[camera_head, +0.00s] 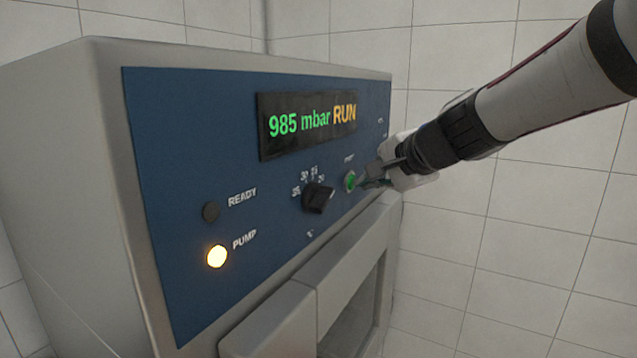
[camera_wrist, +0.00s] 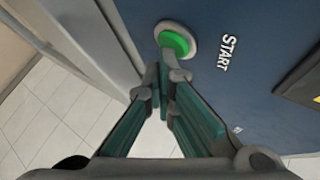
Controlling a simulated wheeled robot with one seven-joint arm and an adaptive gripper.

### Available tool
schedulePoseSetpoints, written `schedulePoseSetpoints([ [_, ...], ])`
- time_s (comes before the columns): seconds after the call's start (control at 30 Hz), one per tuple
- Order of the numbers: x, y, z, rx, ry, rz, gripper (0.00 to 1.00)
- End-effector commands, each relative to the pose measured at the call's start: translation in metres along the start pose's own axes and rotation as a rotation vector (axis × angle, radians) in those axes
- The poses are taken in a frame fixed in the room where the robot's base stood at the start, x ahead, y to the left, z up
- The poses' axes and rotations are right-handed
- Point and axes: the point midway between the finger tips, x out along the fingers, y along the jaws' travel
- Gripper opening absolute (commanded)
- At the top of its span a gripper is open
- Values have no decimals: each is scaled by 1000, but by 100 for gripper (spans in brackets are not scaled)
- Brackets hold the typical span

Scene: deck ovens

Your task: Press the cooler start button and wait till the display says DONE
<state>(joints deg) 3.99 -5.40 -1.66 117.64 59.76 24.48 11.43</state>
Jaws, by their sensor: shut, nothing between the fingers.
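The cooler (camera_head: 75,150) is a grey cabinet with a blue front panel. Its display (camera_head: 307,122) reads "985 mbar" in green and "RUN" in orange. The green start button (camera_head: 350,182) sits at the panel's right side; in the wrist view the button (camera_wrist: 176,43) has a light ring and the label START beside it. My gripper (camera_head: 366,183) is shut and empty, its fingertips right at the button. In the wrist view the fingertips (camera_wrist: 163,78) lie at the ring's lower edge; I cannot tell whether they touch. The PUMP lamp (camera_head: 217,256) is lit yellow; the READY lamp (camera_head: 211,212) is dark.
A black knob (camera_head: 317,197) with a number scale sits just left of the button. Below the panel is a grey door section (camera_head: 330,262) with a dark window. Tiled walls (camera_head: 530,230) stand behind, with free room right of the cabinet.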

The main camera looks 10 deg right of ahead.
Motion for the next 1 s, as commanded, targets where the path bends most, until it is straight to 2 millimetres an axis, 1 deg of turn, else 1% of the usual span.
schedulePoseSetpoints([
  [0.5, 1, -1, 2, -1, -3, 0, 0],
  [1.0, -12, 9, -7, -1, -2, 0, 0],
])
